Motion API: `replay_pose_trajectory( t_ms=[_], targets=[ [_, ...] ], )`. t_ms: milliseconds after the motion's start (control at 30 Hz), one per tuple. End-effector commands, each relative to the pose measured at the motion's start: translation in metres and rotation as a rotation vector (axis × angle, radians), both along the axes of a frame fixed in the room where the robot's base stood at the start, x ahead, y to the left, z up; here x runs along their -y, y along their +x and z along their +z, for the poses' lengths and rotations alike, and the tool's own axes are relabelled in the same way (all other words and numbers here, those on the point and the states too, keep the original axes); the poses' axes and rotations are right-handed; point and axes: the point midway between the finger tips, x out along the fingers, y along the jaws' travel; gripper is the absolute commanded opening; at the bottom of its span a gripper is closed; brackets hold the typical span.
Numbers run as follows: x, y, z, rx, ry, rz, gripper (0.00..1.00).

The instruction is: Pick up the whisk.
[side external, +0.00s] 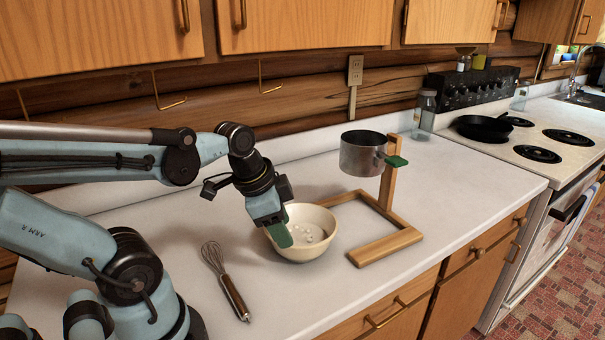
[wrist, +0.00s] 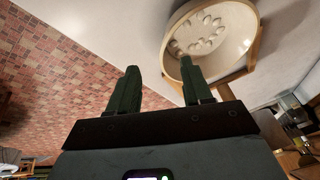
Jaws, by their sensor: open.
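The whisk (side external: 226,281) lies on the white counter, with its wire head toward the back left and its brown handle toward the front right. It does not show in the wrist view. My gripper (side external: 283,237) is above the counter to the right of the whisk, at the left side of a cream bowl (side external: 317,222). In the wrist view, my gripper's two green fingers (wrist: 158,88) are apart with nothing between them. The bowl (wrist: 240,35) shows beyond the right finger, with several small pale pieces inside. I cannot tell whether a finger touches the bowl.
A wooden stand (side external: 385,247) holding a metal pot (side external: 362,155) is right of the bowl. The stove (side external: 530,140) with a black pan (side external: 484,128) is farther right. Cabinets (side external: 305,25) hang above the back wall. The counter (side external: 185,235) around the whisk is clear.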

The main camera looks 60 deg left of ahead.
Motion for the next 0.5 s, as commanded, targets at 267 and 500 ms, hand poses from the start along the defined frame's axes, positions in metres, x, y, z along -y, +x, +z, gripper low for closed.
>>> replay_pose_trajectory(
  t_ms=[267, 500],
  targets=[
    [-0.029, -0.039, -0.009, -0.177, 0.012, -0.413, 0.49],
    [-0.04, -0.072, -0.008, -0.203, -0.066, -0.808, 0.49]
  ],
)
